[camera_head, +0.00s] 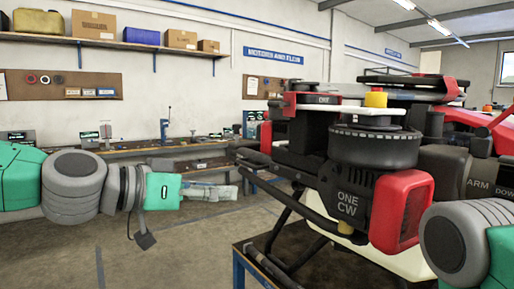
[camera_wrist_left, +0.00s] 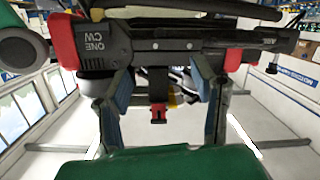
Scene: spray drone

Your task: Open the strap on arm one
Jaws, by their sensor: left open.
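The drone's arm one ends in a black motor block marked "ONE CW" (camera_head: 348,203) with a red cap, in the head view. In the left wrist view the same marked block (camera_wrist_left: 92,42) is at upper left, and a dark arm bar (camera_wrist_left: 185,42) runs right from it. A short black strap (camera_wrist_left: 158,82) with a red end piece (camera_wrist_left: 158,113) hangs below the bar. My left gripper (camera_head: 232,192) is open and left of the drone. In the wrist view its fingers (camera_wrist_left: 160,88) stand apart either side of the strap; contact is unclear. My right gripper is out of view.
The drone stands on a blue-edged table (camera_head: 240,262). A workbench (camera_head: 175,149) with tools lines the back wall. A shelf (camera_head: 120,45) holds boxes and a yellow can. My right forearm is at lower right. The floor at left is clear.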

